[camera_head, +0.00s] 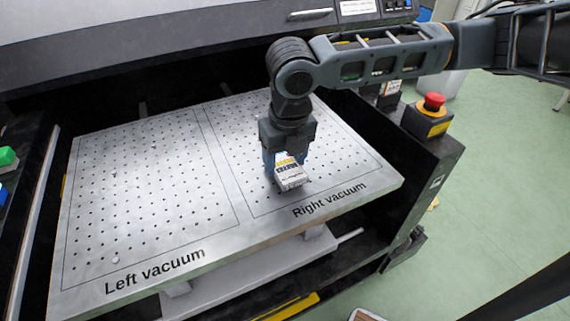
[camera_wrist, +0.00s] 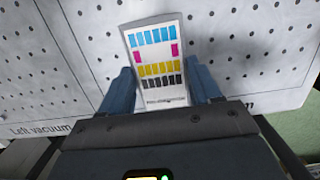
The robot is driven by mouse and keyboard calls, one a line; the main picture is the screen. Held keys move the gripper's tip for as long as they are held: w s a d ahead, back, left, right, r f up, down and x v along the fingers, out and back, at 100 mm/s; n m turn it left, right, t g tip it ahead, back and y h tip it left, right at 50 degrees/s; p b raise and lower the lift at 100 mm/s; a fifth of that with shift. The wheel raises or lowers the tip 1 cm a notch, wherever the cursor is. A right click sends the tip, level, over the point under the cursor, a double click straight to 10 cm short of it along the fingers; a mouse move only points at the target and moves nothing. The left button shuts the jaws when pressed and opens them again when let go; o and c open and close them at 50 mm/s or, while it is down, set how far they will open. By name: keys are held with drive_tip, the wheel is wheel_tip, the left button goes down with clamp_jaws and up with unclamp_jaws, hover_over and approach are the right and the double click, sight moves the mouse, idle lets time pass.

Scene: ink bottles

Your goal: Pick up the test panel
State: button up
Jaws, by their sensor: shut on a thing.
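The test panel (camera_wrist: 156,62) is a small white card with rows of cyan, magenta, yellow and black patches, seen face-on in the wrist view. In the head view a small light block with yellow and black marks (camera_head: 290,172) shows at my gripper, low over the right vacuum area; it looks like the same panel. My gripper (camera_wrist: 163,88) is shut on the panel, with one blue finger at each side of it. In the head view my gripper (camera_head: 285,160) hides part of the panel. I cannot tell whether the panel touches the plate.
A red emergency stop button (camera_head: 434,101) stands on a box at the right. The printer body (camera_head: 180,45) rises behind the plate. Green and blue bottle caps (camera_head: 7,156) show at the left edge.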

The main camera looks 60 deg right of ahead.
drive_tip(key=shift+r, duration=0.9)
drive_tip(key=s+d+r+b, duration=0.1)
drive_tip(key=d+r, duration=0.6)
drive_tip(key=d, duration=0.4)
drive_tip(key=shift+s+d+r, duration=0.15)
drive_tip(key=shift+s+d, duration=0.05)
drive_tip(key=shift+d, duration=0.1)
